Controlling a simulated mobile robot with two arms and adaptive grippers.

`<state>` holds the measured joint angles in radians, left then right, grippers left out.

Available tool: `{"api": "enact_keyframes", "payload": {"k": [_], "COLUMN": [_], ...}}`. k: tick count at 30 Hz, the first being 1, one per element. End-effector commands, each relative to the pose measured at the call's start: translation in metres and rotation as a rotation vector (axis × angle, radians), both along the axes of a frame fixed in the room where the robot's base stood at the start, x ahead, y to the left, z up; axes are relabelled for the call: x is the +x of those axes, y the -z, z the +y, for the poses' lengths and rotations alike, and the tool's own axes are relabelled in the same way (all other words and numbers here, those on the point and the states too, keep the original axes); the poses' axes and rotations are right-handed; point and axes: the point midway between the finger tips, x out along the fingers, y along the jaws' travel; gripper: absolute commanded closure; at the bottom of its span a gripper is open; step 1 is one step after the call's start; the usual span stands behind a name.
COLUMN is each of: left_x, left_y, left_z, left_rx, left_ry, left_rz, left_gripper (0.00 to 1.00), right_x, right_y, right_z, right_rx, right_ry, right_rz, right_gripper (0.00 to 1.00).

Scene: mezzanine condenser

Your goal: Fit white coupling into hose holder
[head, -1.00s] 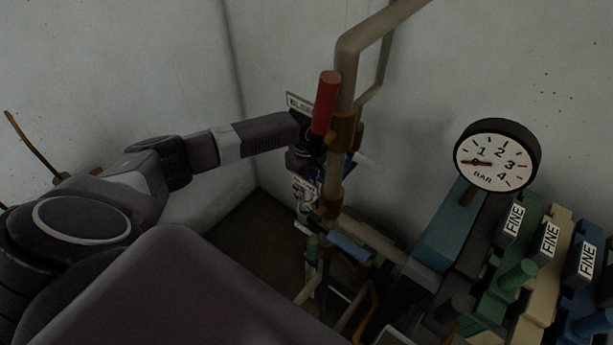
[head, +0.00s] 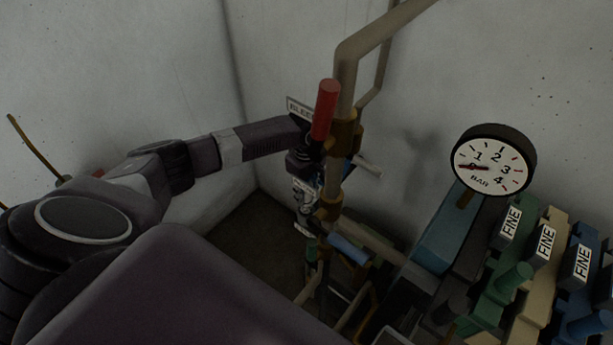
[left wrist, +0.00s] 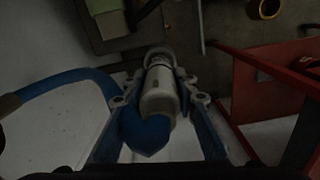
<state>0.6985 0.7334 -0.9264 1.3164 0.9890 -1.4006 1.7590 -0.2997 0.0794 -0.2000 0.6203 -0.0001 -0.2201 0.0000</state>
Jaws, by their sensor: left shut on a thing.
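In the left wrist view the white coupling (left wrist: 160,92) lies between the two fingers of my left gripper (left wrist: 158,100), which is shut on it. A blue hose (left wrist: 65,90) bends in from the left and joins the coupling's near end. A grey ring shows at the coupling's far end; I cannot tell whether it belongs to the coupling or to a holder. In the head view my left gripper (head: 304,188) is at the upright pipe, partly hidden behind the red handle and fittings. I cannot make out the hose holder for certain. My right gripper is not in view.
A red handle (head: 325,108) and a tan pipe (head: 347,72) with brass fittings stand close to my left gripper. A pressure gauge (head: 493,164) and several valve blocks marked FINE are at the right. In the left wrist view a red frame (left wrist: 265,90) is at the right.

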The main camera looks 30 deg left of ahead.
Motion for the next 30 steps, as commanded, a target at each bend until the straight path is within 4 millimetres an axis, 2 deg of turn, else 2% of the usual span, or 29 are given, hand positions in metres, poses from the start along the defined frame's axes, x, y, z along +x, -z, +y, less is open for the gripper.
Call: {"api": "enact_keyframes", "payload": {"k": [7, 30], "left_x": [0.0, 0.0], "left_y": [-0.001, 0.01], "left_z": [0.0, 0.0], "left_rx": [0.0, -0.001], "left_ry": [-0.001, -0.001], "left_rz": [0.0, -0.001], "left_gripper": [1.0, 1.0], "right_x": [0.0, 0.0], "right_y": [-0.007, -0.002], "right_z": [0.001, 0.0], "right_rx": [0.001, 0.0], "right_ry": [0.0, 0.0], "right_rz": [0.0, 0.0], "right_gripper": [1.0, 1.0]}}
